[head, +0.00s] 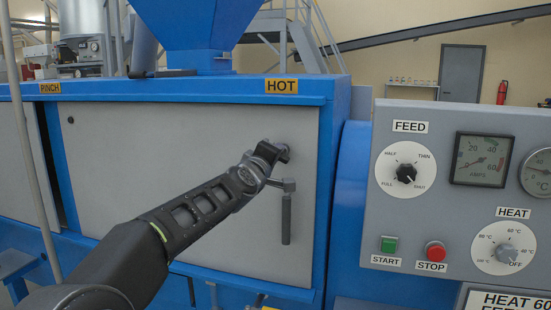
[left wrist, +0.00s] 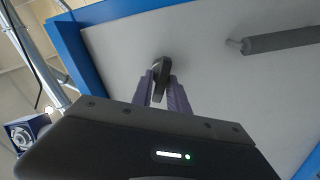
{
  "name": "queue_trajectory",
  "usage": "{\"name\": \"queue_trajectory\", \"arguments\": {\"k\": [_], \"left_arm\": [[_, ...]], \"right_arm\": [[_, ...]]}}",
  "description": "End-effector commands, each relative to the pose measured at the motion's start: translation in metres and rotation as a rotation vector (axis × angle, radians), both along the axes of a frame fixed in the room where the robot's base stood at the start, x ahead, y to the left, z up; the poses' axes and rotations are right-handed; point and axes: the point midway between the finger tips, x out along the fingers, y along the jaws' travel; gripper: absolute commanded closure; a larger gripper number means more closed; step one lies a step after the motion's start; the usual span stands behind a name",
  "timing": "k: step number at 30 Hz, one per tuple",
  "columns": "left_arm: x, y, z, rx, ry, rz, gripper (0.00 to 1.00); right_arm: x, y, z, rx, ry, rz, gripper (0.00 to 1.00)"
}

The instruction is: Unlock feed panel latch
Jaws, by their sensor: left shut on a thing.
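The grey feed panel (head: 190,150) is a flat door set in a blue frame, closed as far as I can see. The latch (left wrist: 161,70) is a small dark knob on the panel near its right edge; my arm mostly hides it in the head view. My left gripper (left wrist: 163,90) is shut on the latch, with one finger on each side of it. In the head view my left gripper (head: 270,153) is at the panel's upper right. A dark bar handle (head: 286,218) hangs upright just below and right of it. It also shows in the left wrist view (left wrist: 282,40). My right gripper is not in view.
A yellow HOT label (head: 281,86) is on the blue frame above the panel. A grey control board (head: 450,200) with dials, gauges and buttons stands to the right. A thin pipe (head: 28,150) rises at the left. A blue hopper (head: 188,25) stands on top.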

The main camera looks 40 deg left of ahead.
Motion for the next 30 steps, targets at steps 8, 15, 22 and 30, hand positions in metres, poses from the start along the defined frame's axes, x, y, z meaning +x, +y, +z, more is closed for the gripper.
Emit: {"name": "queue_trajectory", "arguments": {"k": [8,15,22,30], "left_arm": [[0.0000,0.0005,-0.0031,-0.231,-0.079,0.000,1.00],[0.0001,0.0002,-0.0037,-0.363,-0.125,-0.001,1.00],[0.0000,0.0007,-0.0040,-0.417,-0.143,0.001,1.00],[-0.0001,0.0008,-0.0041,-0.425,-0.146,0.001,1.00]], "right_arm": [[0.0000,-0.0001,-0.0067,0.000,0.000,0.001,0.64],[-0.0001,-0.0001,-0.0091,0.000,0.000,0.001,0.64],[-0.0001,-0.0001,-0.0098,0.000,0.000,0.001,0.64],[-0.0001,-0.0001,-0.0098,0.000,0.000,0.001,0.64]]}}
